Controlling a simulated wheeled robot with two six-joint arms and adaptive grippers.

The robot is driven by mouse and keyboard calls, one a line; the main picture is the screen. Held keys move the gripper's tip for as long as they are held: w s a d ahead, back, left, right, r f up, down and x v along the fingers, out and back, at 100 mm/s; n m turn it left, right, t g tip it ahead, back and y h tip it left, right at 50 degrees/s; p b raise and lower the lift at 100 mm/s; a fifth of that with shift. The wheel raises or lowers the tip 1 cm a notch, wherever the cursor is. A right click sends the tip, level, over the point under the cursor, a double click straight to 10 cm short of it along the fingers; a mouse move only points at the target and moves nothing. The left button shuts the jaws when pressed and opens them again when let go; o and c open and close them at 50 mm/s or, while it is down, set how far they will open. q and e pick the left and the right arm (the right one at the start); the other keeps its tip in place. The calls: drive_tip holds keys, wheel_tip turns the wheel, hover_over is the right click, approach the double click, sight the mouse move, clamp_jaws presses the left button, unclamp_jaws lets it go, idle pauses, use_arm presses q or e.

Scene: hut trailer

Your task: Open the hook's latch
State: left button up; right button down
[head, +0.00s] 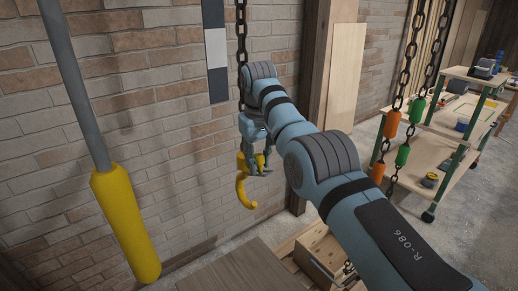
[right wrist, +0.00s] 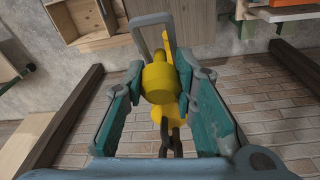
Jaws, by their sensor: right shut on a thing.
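A yellow hook (head: 246,193) hangs in front of the brick wall at the lower end of a dark chain (head: 242,45). My right gripper (head: 258,163) is at the hook's upper part, just above its curved lower end. In the right wrist view the gripper (right wrist: 160,78) has its two teal fingers on either side of the hook's round yellow body (right wrist: 160,88), shut on it. My left gripper is not in view.
A grey pole with a yellow sleeve (head: 125,222) hangs at the left. Chains with orange (head: 391,124) and green (head: 403,155) pieces hang right of my arm. A shelf cart (head: 455,125) stands at the right; a wooden crate (head: 322,252) is below.

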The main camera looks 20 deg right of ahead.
idle(0.3)
drive_tip(key=c, duration=1.4)
unclamp_jaws()
drive_tip(key=shift+o, duration=0.5)
drive_tip(key=shift+w, duration=0.15)
